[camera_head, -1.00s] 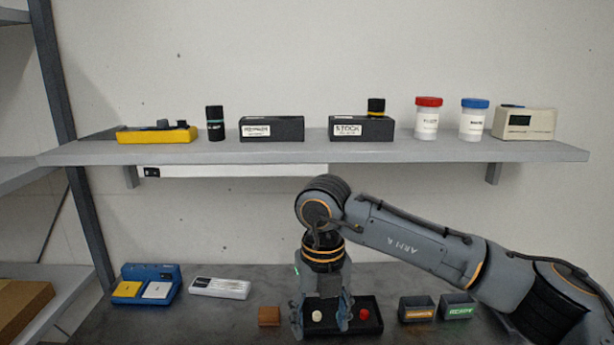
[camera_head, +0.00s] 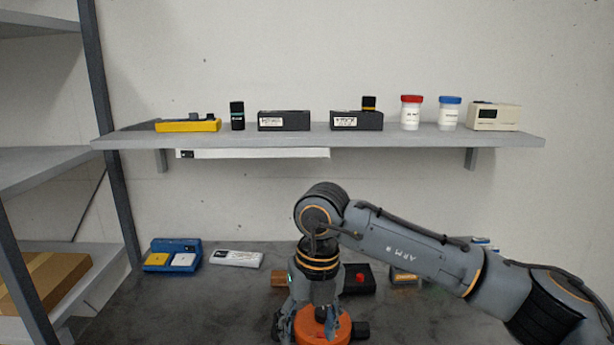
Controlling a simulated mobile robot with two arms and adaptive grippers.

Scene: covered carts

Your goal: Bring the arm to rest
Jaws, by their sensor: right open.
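My right arm (camera_head: 410,247) comes in from the right and bends down at its elbow over the dark worktop. My right gripper (camera_head: 308,328) points down and is open at the bottom of the picture. An orange rounded object (camera_head: 326,326) with a dark part at its right shows behind and beside the fingers; the gripper partly hides it. I cannot tell whether they touch. My left gripper is not in view.
The worktop (camera_head: 225,300) holds a blue case (camera_head: 160,246), a white device (camera_head: 237,259), a brown block (camera_head: 279,277), a dark tray (camera_head: 369,291) and an orange-labelled bin (camera_head: 405,279). A wall shelf (camera_head: 220,140) carries boxes and jars.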

